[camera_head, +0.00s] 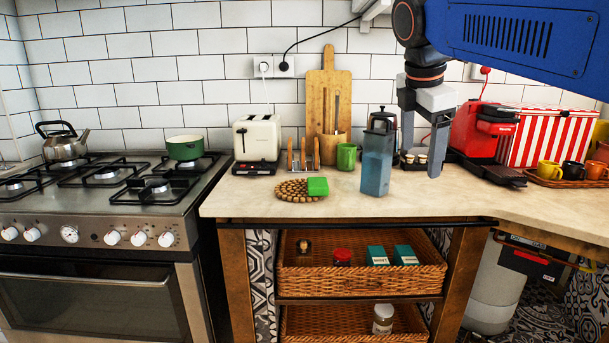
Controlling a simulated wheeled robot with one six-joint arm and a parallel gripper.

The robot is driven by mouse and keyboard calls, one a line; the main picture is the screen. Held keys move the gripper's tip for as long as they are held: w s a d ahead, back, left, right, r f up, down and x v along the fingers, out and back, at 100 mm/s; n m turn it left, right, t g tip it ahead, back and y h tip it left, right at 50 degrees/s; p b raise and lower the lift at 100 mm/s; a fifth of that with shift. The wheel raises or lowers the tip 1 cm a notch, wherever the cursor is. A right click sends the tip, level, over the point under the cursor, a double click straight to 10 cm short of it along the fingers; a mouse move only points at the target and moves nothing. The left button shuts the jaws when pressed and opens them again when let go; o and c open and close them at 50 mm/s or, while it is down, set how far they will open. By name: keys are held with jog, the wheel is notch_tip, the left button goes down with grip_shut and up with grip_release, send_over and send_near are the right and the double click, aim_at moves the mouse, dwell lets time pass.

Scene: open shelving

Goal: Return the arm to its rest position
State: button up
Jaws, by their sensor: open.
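My gripper (421,160) hangs from my arm at the upper right, fingers pointing down over the right part of the counter (470,205). Its two fingers are apart, with nothing seen held between them. A tall blue-grey container (376,165) stands upright on the counter just left of the fingers. I cannot tell from this view how close the fingers are to it. Part of the counter behind the gripper is hidden.
A red appliance (473,133) stands right of my gripper, with a striped box (553,138) beside it. A green mug (346,157), toaster (257,138) and woven mat (291,192) with a green block (318,186) are left. A wicker basket (360,281) sits below.

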jog(key=s+d+f+m+y, duration=0.1)
jog(key=s+d+f+m, duration=0.1)
jog(key=s+f+m, duration=0.8)
jog(key=s+d+f+m+t+y, duration=0.1)
jog(key=s+d+f+m, duration=0.2)
jog(key=s+f+m, duration=0.7)
notch_tip(320, 180, down, 11)
jog(key=s, duration=0.2)
jog(key=shift+s, duration=0.4)
jog(key=shift+d, duration=0.1)
